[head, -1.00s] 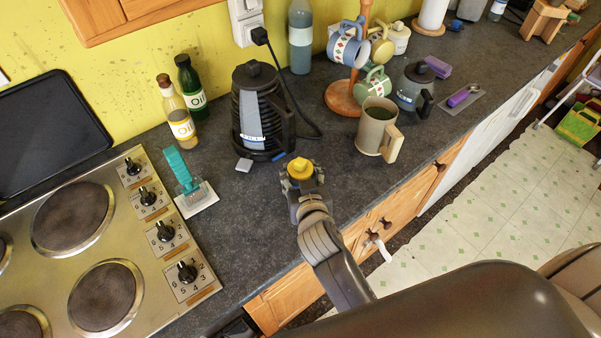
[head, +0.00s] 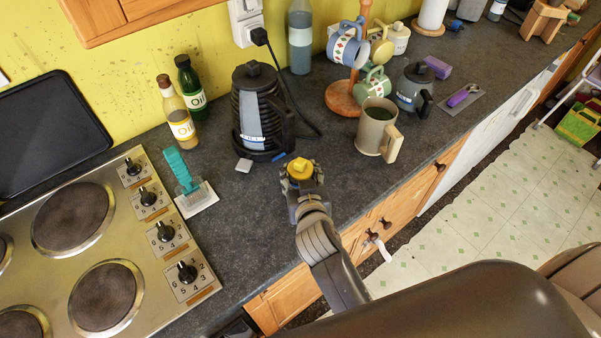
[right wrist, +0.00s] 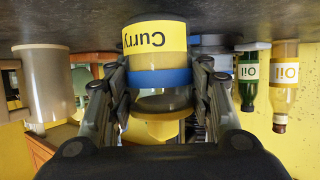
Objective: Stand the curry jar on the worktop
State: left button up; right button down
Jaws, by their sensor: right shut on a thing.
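The curry jar (head: 299,165) shows in the head view as a yellow lid above the worktop (head: 250,215), with its body hidden by my gripper. In the upside-down right wrist view the jar (right wrist: 155,46) has a yellow "Curry" label, a blue band, clear glass and a yellow lid. It is upright, base toward the worktop; I cannot tell whether the base touches. My right gripper (head: 305,180) is shut on the jar, with a finger on each side of it in the right wrist view (right wrist: 158,90). My left gripper is not in view.
A black kettle (head: 258,112) stands behind the jar, and a beige mug (head: 376,130) to the right. Two oil bottles (head: 179,118), a teal-handled brush (head: 183,172) and the hob (head: 100,240) are to the left. The worktop's front edge is close; bare worktop lies left of the gripper.

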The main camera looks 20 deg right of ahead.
jog(key=shift+f+b, duration=0.5)
jog(key=shift+f, duration=0.05)
dwell(0.9)
jog(key=c, duration=0.7)
grip_release()
jog(key=shift+s, duration=0.15)
